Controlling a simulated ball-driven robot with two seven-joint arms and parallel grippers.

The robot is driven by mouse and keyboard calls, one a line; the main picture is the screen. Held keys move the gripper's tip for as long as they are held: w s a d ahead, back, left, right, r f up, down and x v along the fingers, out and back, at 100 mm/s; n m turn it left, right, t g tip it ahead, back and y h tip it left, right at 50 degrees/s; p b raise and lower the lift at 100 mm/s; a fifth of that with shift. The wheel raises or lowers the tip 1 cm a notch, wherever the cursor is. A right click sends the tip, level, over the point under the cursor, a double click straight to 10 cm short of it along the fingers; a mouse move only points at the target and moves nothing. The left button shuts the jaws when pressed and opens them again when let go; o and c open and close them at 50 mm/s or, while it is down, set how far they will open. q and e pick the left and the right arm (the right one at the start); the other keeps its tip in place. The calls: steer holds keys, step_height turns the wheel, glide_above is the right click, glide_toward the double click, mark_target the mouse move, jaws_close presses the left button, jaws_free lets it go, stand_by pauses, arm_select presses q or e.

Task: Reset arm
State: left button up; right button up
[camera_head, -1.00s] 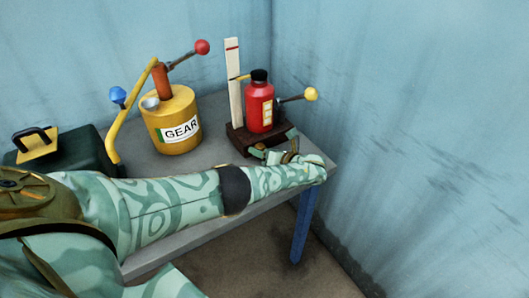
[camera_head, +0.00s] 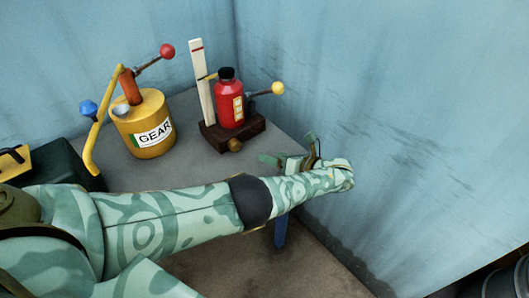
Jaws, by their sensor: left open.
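My left arm reaches in from the left, low across the front of the table. My left gripper (camera_head: 290,151) is at the table's right end, near the corner of the walls. Its green fingers are spread and nothing shows between them. It is apart from the red bottle (camera_head: 230,104), which stands upright on a dark wooden base (camera_head: 212,137) to the gripper's left. The yellow can (camera_head: 146,112) marked GEAR stands further left, with a pump handle ending in a red ball. My right gripper is not in view.
A dark green box (camera_head: 60,165) is at the left. Blue walls close in behind and right.

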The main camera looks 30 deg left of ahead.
arm_select(q)
steer(key=shift+d, duration=0.15)
stand_by(0.4)
steer(key=w+d+f+n+t+h, duration=0.2)
steer(key=d+f+n+h, duration=0.55)
steer(key=f, duration=0.35)
steer(key=s+f+n+h, duration=0.7)
steer(key=s+f+n, duration=0.3)
steer(key=s+f, duration=0.6)
steer(key=s+a+f+n+g, duration=0.1)
steer(key=s+a+f, duration=0.2)
steer(key=s, duration=1)
steer(key=s+a+f+n+g, duration=0.1)
steer(key=s+f, duration=0.4)
steer(key=s, duration=0.8)
steer(key=s+a+f+n+g, duration=0.2)
steer(key=s+a, duration=0.4)
steer(key=s, duration=0.7)
steer(key=shift+s+f+n, duration=0.15)
steer(key=shift+f+n, duration=0.6)
steer(key=shift+f, duration=0.15)
